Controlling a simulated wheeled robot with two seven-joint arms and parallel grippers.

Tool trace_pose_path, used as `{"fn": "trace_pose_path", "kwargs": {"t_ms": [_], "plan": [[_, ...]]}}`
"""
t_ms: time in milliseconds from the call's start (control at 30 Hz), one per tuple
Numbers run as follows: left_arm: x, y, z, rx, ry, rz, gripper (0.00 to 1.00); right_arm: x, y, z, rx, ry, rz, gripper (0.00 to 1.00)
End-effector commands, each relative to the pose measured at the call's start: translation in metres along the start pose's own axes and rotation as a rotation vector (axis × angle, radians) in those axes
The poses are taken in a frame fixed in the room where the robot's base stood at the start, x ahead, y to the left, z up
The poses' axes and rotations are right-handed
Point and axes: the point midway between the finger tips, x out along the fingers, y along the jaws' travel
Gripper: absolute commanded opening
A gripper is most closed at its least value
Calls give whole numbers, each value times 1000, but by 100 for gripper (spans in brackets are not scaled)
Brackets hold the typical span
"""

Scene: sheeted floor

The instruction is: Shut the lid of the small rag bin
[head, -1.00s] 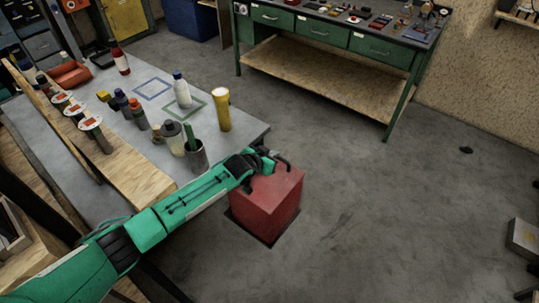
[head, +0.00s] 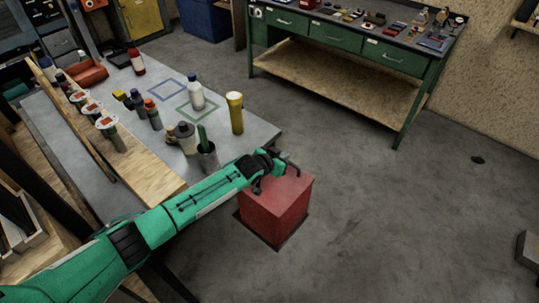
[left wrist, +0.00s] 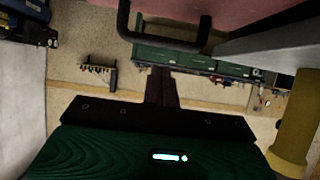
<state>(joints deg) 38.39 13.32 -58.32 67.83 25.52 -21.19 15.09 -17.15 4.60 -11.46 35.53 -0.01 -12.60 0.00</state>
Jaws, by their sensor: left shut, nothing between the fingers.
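The small rag bin (head: 272,218) is a red box standing on the floor just past the table's near right corner. Its lid (head: 290,187) looks flat across the top in the head view; I cannot tell whether a small gap is left. My left gripper (head: 274,164) is shut and empty at the lid's far left side, hiding that edge; contact is unclear. In the left wrist view the shut dark fingers (left wrist: 162,88) point away from the camera. The lid's pinkish-red surface (left wrist: 250,18) and a black handle loop (left wrist: 163,42) fill the top there. My right gripper is not in view.
The grey table (head: 250,130) left of the bin holds a yellow flashlight (head: 235,113), a dark cup (head: 207,157) and several bottles close to my left arm. A green workbench (head: 350,55) stands at the back.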

Motion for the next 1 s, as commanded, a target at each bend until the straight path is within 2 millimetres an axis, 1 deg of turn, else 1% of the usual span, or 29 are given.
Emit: {"fn": "trace_pose_path", "kwargs": {"t_ms": [33,100,133,200,700,833,1000], "plan": [[-7,0,-14,-1,1,0,0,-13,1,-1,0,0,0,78],[-12,0,-24,-1,2,-2,0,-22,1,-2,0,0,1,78],[-13,-1,-17,-2,0,-1,0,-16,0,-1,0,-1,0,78],[-22,0,-15,-2,0,-1,0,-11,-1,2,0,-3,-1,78],[-91,-1,-23,0,3,-1,0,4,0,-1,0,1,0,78],[-102,-1,-25,0,2,-2,0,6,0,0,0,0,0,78],[-108,-1,-26,0,2,-2,0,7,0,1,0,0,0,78]]}}
